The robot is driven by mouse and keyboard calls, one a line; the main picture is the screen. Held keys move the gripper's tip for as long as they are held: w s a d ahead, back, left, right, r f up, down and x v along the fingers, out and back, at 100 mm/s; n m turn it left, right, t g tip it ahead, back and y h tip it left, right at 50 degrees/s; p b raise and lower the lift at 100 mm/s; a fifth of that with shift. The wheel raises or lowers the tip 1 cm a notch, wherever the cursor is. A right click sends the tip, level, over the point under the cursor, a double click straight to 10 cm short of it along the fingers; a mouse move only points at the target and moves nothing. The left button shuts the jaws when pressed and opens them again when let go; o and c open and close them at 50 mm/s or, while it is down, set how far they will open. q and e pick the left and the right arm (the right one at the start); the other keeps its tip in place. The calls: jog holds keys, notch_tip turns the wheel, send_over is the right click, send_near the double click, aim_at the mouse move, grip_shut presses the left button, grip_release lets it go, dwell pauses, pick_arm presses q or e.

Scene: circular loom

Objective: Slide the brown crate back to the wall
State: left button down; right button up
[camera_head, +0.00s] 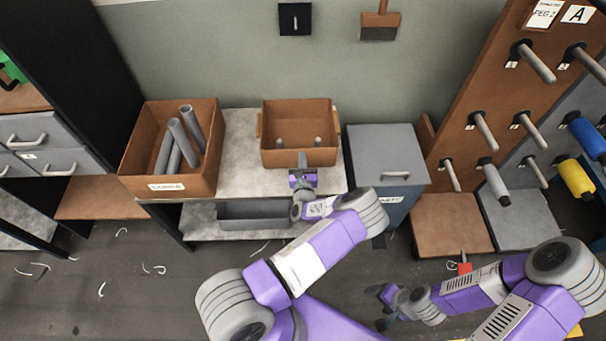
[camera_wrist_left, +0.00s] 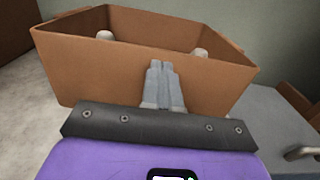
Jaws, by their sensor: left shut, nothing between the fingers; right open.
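The brown crate (camera_head: 299,150) stands upright on the pale bench top, towards its right side, with the wall behind it. A few grey peg-like ends show inside it. My left gripper (camera_head: 302,160) is shut and empty, its fingertips at the middle of the crate's front wall. In the left wrist view the closed fingers (camera_wrist_left: 161,75) overlap the front face of the crate (camera_wrist_left: 100,78); whether they touch it is unclear. The crate's back foot is hidden, so I cannot tell the gap to the wall. My right gripper (camera_head: 379,307) is open and empty, low at the right.
A larger brown box (camera_head: 170,186) with grey tubes stands left on the bench (camera_head: 240,165). A grey-topped blue cabinet (camera_head: 385,150) is close to the bench's right. A peg board (camera_head: 500,110) rises at the right. Bare bench top lies between the box and the crate.

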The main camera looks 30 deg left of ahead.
pick_arm(q)
jog(key=x, duration=0.7)
jog(key=shift+w+b, duration=0.15)
jog(key=shift+b, duration=0.25)
